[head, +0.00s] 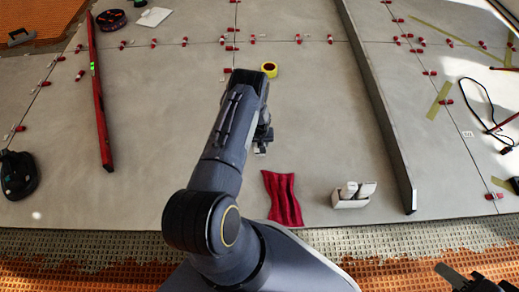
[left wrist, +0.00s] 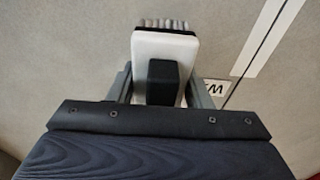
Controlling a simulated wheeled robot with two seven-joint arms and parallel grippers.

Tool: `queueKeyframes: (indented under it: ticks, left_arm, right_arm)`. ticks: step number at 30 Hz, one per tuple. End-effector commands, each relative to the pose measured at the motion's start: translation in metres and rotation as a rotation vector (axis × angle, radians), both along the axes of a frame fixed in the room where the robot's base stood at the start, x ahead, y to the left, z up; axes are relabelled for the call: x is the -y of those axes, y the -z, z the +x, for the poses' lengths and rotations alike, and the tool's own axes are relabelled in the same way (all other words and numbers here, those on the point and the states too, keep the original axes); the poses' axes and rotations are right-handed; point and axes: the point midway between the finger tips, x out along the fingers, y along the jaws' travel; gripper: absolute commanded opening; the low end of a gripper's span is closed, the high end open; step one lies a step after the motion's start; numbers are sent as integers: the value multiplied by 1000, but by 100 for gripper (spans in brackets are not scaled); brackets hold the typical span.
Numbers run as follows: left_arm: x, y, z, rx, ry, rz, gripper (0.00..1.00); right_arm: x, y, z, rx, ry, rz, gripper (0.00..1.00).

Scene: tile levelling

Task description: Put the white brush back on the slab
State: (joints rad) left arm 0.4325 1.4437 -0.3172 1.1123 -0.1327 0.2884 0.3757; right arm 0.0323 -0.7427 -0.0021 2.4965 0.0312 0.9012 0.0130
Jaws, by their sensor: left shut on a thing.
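The white brush (left wrist: 165,55) is in the left wrist view, with a white body, a black block on top and pale bristles at its far end. My left gripper (left wrist: 165,85) is shut on it, one finger at each side. Grey slab surface (left wrist: 60,45) shows behind the brush; I cannot tell whether they touch. I cannot make out the brush in the head view.
A red cloth (head: 283,198) and a white holder with white items (head: 350,202) lie near the front edge. A long straightedge (head: 385,120) and a red level (head: 98,100) lie on the slab. A yellow tape roll (head: 269,69) and several red clips are farther back.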

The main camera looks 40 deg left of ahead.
Motion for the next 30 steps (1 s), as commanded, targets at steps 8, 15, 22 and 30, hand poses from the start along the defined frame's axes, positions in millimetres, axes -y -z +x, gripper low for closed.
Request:
queueKeyframes:
  ticks: [8,15,22,30]
  left_arm:
    - [-6,26,5,-2,0,-1,7]
    - [-6,39,6,0,0,0,7]
    - [-6,42,6,0,0,0,7]
    - [-6,42,5,0,0,0,67]
  right_arm:
    - [0,15,0,0,0,0,36]
    - [0,19,0,0,0,0,36]
    - [0,23,0,0,0,0,36]
    - [0,23,0,0,0,0,36]
